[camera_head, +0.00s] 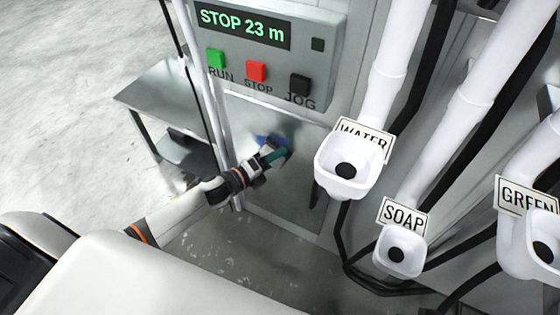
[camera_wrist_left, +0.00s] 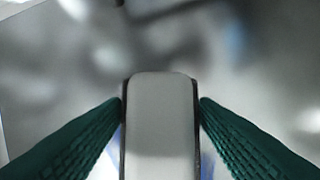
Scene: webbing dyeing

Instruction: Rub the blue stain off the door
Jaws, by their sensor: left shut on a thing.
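The blue stain (camera_head: 262,139) is on the grey door (camera_head: 298,178), below the control box in the head view. My left gripper (camera_head: 275,154) is at the stain and partly covers it. Its green fingers are shut on a pale grey block with dark edges (camera_wrist_left: 160,125), which shows between them in the left wrist view. The block is mostly hidden in the head view. I cannot tell whether it touches the door. Blurred blue patches show around the fingers in the left wrist view. My right gripper is not in view.
A control box (camera_head: 265,58) reads STOP 23 m, with green, red and black buttons. White funnels labelled WATER (camera_head: 345,190) and SOAP (camera_head: 385,265) stand right of the door, with pipes and black hoses. A metal table (camera_head: 165,95) is behind at left.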

